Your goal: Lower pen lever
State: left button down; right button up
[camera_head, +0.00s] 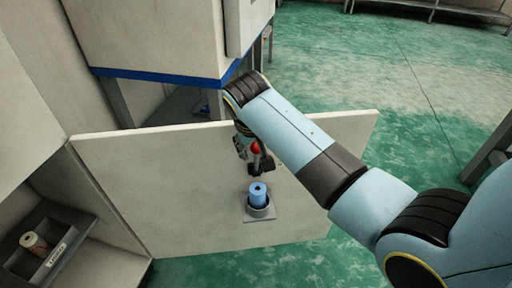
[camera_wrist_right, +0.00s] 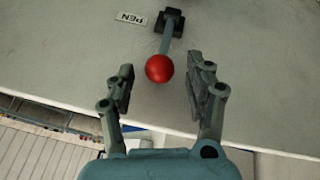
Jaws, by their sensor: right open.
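The pen lever is a grey rod with a red ball knob (camera_wrist_right: 159,69) on its end, fixed by a dark bracket (camera_wrist_right: 170,20) to a pale panel. A small "PEN" label (camera_wrist_right: 131,18) is beside the bracket. The red knob also shows in the head view (camera_head: 255,148), partly covered by my gripper. My right gripper (camera_wrist_right: 157,85) is open, with one finger on each side of the knob. Gaps show between the knob and both fingers in the wrist view. My left gripper is not in view.
The pale panel (camera_head: 180,190) stands across the middle. A blue cylinder (camera_head: 258,194) sits in a grey holder (camera_head: 260,213) below the lever. A dark tray (camera_head: 65,240) with a cylinder (camera_head: 34,243) is at lower left. Green floor (camera_head: 340,60) lies beyond the panel.

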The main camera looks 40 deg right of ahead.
jog(key=shift+w+d+f, duration=0.2)
jog(key=shift+w+f, duration=0.05)
jog(key=shift+f, duration=0.35)
grip_shut()
